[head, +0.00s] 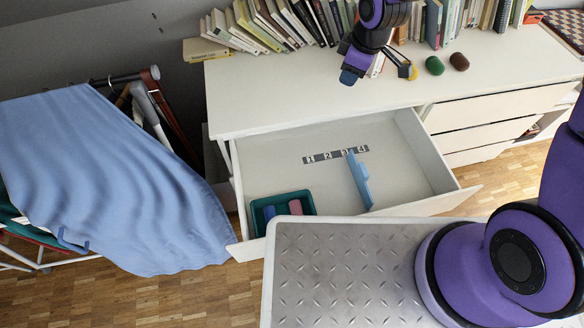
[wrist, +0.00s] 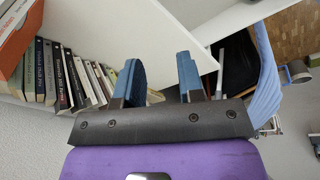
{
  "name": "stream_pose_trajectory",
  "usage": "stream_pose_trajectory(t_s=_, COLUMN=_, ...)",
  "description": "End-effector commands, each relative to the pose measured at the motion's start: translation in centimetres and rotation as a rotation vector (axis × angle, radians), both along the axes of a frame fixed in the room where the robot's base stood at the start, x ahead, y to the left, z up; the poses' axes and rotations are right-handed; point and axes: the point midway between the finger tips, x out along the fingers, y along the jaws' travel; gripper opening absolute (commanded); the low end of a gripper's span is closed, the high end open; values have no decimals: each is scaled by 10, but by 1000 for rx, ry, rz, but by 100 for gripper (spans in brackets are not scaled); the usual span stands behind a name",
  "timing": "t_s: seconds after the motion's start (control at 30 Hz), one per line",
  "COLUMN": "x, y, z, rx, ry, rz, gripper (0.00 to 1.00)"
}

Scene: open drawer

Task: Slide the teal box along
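The teal box (head: 308,202) sits in the front left corner of the open drawer (head: 273,172). It is open-topped and holds a blue piece (head: 269,213) and a pink piece (head: 295,207). My gripper (head: 351,77) is above the dresser top, behind the drawer and well away from the box. In the wrist view my gripper (wrist: 161,80) has its two blue fingers apart, with nothing between them. The box does not show in the wrist view.
A number strip (head: 322,156) marks the drawer floor, and a blue divider (head: 359,180) stands upright near its right end. Books (head: 270,25) line the back of the dresser top (head: 270,98). A green object (head: 434,65) and a brown object (head: 459,62) lie to the right.

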Motion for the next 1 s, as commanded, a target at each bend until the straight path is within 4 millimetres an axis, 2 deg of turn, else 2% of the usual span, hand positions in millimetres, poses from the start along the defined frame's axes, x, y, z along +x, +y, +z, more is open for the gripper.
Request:
stream_pose_trajectory(t_s=0.03, x=-2, y=10, z=-22, rx=4, ry=17, rz=43, gripper=35)
stream_pose_trajectory(t_s=0.27, x=-14, y=50, z=-108, rx=40, ry=51, rz=233, gripper=35)
stream_pose_trajectory(t_s=0.47, x=-40, y=83, z=-183, rx=85, ry=77, rz=381, gripper=35)
stream_pose_trajectory(t_s=0.6, x=-67, y=103, z=-233, rx=122, ry=91, rz=476, gripper=35)
stream_pose_trajectory(t_s=0.8, x=-105, y=124, z=-289, rx=170, ry=100, rz=578, gripper=35)
stream_pose_trajectory(t_s=1.0, x=-126, y=134, z=-314, rx=195, ry=101, rz=625, gripper=35)
